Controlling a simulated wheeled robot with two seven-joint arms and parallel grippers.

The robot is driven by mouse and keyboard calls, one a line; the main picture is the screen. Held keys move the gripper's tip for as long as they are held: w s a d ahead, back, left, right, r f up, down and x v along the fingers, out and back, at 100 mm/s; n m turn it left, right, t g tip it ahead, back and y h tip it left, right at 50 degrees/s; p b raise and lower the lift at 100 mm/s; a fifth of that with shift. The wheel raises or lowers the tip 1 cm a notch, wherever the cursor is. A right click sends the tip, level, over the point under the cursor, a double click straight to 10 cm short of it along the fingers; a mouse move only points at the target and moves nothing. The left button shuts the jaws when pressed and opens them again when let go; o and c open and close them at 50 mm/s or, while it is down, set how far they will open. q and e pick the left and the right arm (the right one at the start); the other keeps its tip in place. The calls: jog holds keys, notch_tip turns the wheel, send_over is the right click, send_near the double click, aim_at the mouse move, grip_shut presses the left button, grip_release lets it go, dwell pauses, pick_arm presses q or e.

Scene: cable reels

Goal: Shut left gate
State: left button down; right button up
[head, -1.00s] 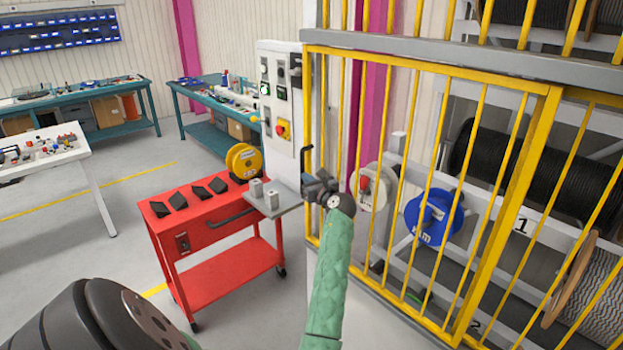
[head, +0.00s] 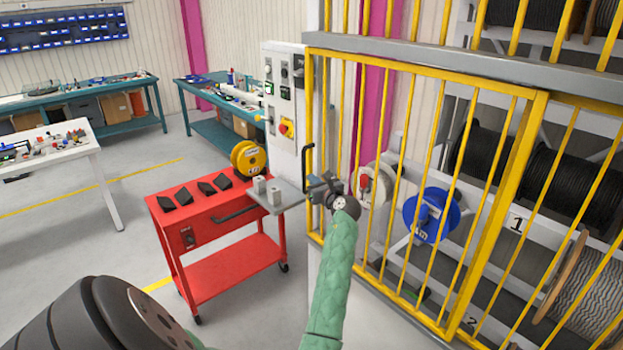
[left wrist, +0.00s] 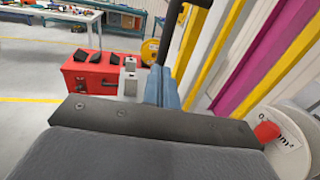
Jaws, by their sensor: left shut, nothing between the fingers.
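The left gate (head: 483,225) is a yellow barred panel in front of the reel rack. Its left upright stands close beside the white control cabinet (head: 284,115) in the head view. A black handle (head: 307,160) is on that left edge; part of it also shows in the left wrist view (left wrist: 180,38). My left gripper (head: 316,188) is shut and empty at the lower part of the handle, on its right side in the head view. Its blue-grey fingers (left wrist: 158,88) point forward in the left wrist view. Whether they touch the handle I cannot tell. My right gripper is not in view.
Blue (head: 431,215) and white (head: 371,185) reels hang behind the bars. Open floor lies left of the cart.

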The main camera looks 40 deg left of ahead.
pick_arm(q)
jog(key=b+v, duration=0.4)
jog(key=v, duration=0.6)
jog(key=shift+d+f, duration=0.15)
jog(key=shift+d, duration=0.2)
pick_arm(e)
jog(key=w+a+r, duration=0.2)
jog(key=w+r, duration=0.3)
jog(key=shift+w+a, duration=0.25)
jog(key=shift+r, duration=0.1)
